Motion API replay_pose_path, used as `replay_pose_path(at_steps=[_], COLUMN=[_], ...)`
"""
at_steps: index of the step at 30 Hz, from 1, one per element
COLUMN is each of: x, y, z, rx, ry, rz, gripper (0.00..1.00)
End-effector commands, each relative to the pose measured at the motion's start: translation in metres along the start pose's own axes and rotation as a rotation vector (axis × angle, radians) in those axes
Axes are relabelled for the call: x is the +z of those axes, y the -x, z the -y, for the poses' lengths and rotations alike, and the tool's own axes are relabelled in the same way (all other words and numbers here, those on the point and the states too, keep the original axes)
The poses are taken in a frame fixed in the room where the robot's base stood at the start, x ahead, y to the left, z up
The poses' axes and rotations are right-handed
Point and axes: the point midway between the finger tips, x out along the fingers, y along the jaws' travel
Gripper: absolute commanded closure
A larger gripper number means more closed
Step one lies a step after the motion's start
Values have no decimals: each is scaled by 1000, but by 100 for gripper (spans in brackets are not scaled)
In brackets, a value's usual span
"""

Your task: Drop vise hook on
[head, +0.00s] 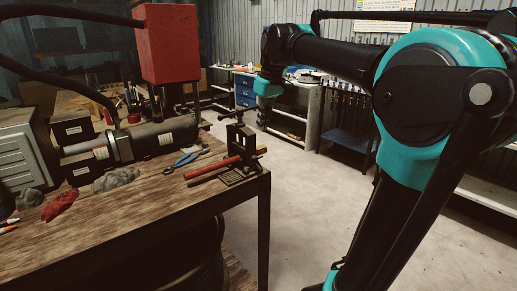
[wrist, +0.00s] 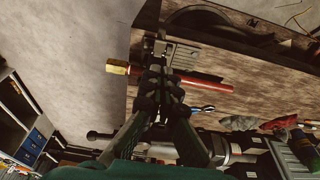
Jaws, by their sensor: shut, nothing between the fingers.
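A dark metal vise (head: 238,142) stands upright at the right corner of the wooden bench. A red rod or hose (head: 212,168) lies by its base. In the wrist view the red piece (wrist: 205,83) runs to the right of my fingers, and a brass-coloured end (wrist: 117,67) shows to their left. I cannot make out a separate hook. My gripper (head: 263,125) is above and slightly right of the vise in the head view. In the wrist view my gripper (wrist: 160,76) has its fingers together and empty, covering part of the vise. I cannot tell whether they touch it.
Blue-handled pliers (head: 184,158), a grey rag (head: 115,180) and a red rag (head: 60,205) lie on the bench (head: 140,215). A black cylindrical machine (head: 150,138) and a red box (head: 167,45) stand behind. The floor (head: 310,190) right of the bench is clear.

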Motion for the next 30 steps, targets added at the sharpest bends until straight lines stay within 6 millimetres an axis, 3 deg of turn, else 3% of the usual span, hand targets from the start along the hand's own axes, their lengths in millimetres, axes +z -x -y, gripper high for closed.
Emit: replay_pose_path(at_steps=[13,30], x=[0,0], y=[-8,-92], z=[0,0], rx=[0,0], ry=[0,0], rz=[0,-1], gripper=[100,100])
